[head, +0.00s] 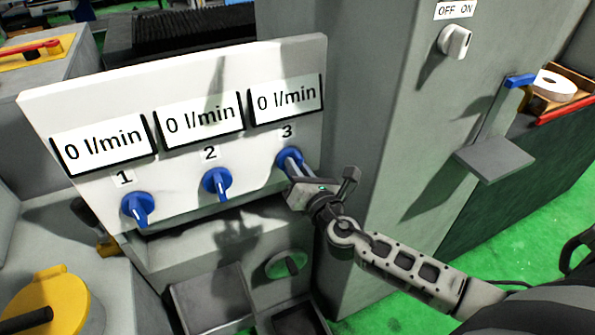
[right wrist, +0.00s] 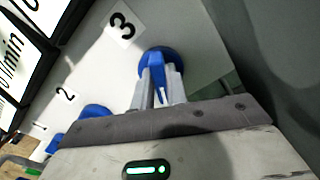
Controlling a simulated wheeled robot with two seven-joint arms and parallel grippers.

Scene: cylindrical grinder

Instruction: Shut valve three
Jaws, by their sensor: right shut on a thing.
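Valve three (head: 284,160) is a blue round knob with a lever on the white panel (head: 200,105), under the number 3. Its display (head: 286,97) reads 0 l/min. My right gripper (head: 294,168) is at this knob, coming from the lower right. In the right wrist view, the fingers (right wrist: 158,88) are shut on the lever of the blue knob (right wrist: 158,60), one on each side. The fingers hide part of the knob. My left gripper is in neither view.
Valve one (head: 138,208) and valve two (head: 216,184) sit to the left, their displays also at 0 l/min. A grey cabinet with an OFF/ON switch (head: 455,41) stands right of the panel. A grey bracket (head: 495,158) sticks out at right. A yellow round part (head: 62,300) is lower left.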

